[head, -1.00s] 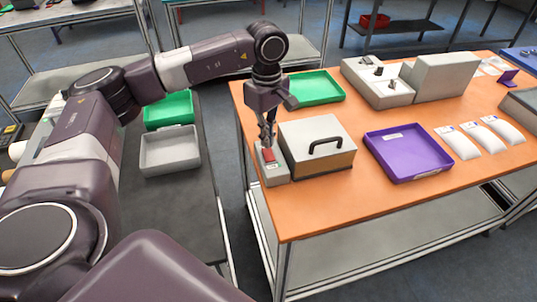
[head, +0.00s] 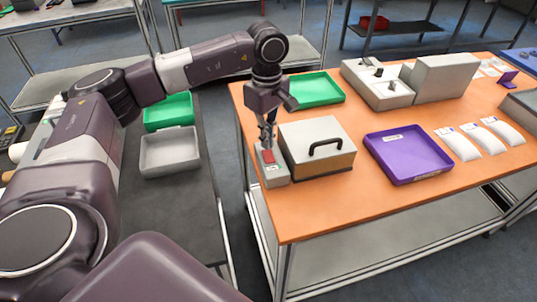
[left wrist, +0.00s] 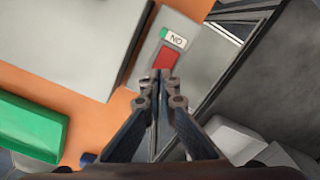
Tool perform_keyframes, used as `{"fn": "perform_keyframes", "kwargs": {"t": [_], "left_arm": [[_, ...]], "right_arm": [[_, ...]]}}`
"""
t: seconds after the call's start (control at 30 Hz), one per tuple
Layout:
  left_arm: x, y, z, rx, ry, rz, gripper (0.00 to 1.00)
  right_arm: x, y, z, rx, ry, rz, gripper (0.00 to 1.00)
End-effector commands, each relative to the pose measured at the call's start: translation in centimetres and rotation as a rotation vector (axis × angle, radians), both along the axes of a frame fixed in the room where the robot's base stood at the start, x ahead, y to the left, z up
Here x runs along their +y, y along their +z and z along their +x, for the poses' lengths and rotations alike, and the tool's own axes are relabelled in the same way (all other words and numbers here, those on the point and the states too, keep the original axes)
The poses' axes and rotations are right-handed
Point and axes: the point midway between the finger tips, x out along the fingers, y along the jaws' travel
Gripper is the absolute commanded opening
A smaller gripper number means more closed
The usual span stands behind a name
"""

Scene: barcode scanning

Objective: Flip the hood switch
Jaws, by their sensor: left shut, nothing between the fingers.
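The hood switch is a small grey box (head: 274,176) with a red rocker (head: 268,156), near the left edge of the orange table. In the left wrist view the red rocker (left wrist: 165,58) lies just beyond my fingertips, with a white "ON" label and a green mark (left wrist: 173,39) beside it. My left gripper (head: 269,146) points down over the switch, shut and empty; it also shows in the left wrist view (left wrist: 160,76). I cannot tell whether the fingertips touch the rocker. The hood box (head: 316,145), grey with a black handle, stands right of the switch. My right gripper is out of view.
On the orange table (head: 330,208) are a green tray (head: 316,98), a purple tray (head: 408,175), a grey machine (head: 445,78) and several white packets (head: 480,138). A dark table with a grey bin (head: 169,172) stands to the left, across a gap.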

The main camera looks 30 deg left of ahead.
Motion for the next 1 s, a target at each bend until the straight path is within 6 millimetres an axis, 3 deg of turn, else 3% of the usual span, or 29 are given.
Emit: {"fn": "perform_keyframes", "kwargs": {"t": [1.0], "left_arm": [[0.0, -1.3, 0.0, 0.0, 0.0, 0.0, 0.0]], "right_arm": [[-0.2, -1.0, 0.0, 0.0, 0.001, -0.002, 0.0]]}}
